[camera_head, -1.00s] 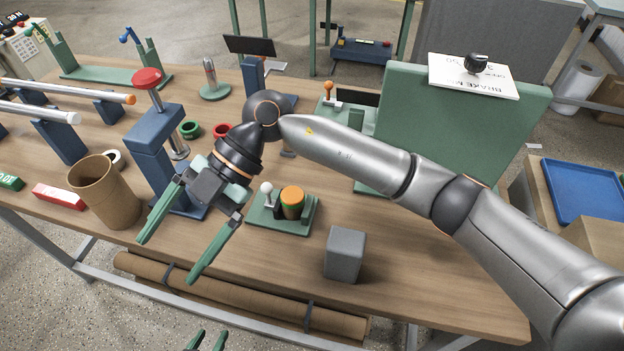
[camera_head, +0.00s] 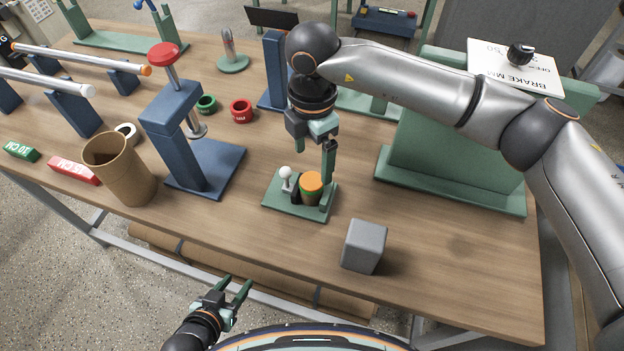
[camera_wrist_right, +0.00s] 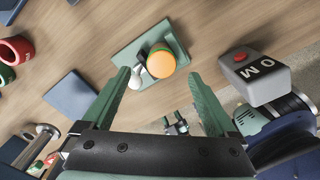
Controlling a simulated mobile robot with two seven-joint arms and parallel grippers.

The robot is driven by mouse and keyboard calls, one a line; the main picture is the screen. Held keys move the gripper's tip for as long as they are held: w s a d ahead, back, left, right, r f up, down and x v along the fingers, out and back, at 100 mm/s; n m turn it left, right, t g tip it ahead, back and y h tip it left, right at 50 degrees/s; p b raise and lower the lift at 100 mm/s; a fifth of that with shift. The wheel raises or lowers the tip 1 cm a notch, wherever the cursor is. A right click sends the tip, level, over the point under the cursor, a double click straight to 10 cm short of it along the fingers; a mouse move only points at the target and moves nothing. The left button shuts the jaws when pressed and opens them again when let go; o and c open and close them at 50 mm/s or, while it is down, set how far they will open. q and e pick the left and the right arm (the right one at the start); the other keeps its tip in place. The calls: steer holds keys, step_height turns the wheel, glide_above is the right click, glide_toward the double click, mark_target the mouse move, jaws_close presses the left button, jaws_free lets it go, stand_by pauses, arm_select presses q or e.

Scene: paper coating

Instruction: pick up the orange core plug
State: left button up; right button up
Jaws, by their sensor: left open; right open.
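The orange core plug (camera_head: 311,184) has an orange top and a brown body. It stands upright in a small green stand (camera_head: 283,205), beside a white ball knob (camera_head: 285,172). My right gripper (camera_head: 318,160) points down close above the plug in the head view; one finger hides part of the stand's right side. In the right wrist view, the plug's orange top (camera_wrist_right: 161,64) shows between and beyond the open, empty fingers. Contact cannot be told. My left gripper (camera_head: 236,290) is open and empty, low in front of the table.
A grey block (camera_head: 364,246) sits right of the stand near the front edge. A blue press (camera_head: 188,150) with a red knob and a brown cardboard tube (camera_head: 119,170) stand to the left. Green and red rings (camera_head: 241,111) lie behind. A large green panel (camera_head: 450,160) is at right.

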mark_target(311, 181)
steer(key=f, duration=0.3)
steer(key=f+p, duration=0.1)
steer(key=shift+s+a+f, duration=0.15)
steer(key=shift+s, duration=0.2)
steer(key=shift+f, duration=0.6)
steer(key=c, duration=1.4)
steer(key=shift+r, duration=0.15)
